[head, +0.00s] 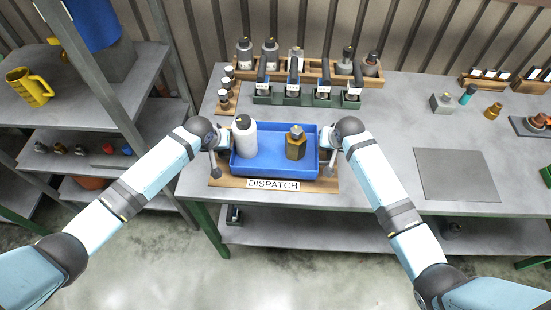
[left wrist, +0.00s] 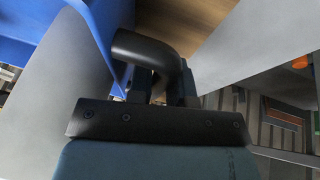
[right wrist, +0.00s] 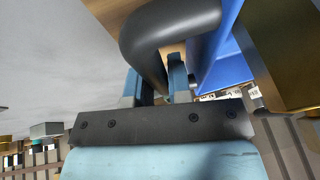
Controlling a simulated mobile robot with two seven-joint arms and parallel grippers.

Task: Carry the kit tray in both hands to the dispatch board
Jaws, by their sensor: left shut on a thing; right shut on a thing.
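The blue kit tray (head: 270,145) is over the wooden dispatch board (head: 225,183), whose front edge and DISPATCH label (head: 273,184) show below it. I cannot tell whether the tray touches the board. A white bottle (head: 244,140) stands upright in its left part and a brass hexagonal piece (head: 295,148) in its right part. My left gripper (head: 223,139) is shut on the tray's left handle, a dark bent bar in the left wrist view (left wrist: 145,45). My right gripper (head: 327,138) is shut on the right handle, which shows in the right wrist view (right wrist: 165,30).
Behind the tray stand a green rack (head: 305,98) with labelled slots and a wooden rack of bottles (head: 310,72). Small jars on a wooden strip (head: 227,100) stand close at the back left. A grey mat (head: 456,175) lies to the right, with clear tabletop around it.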

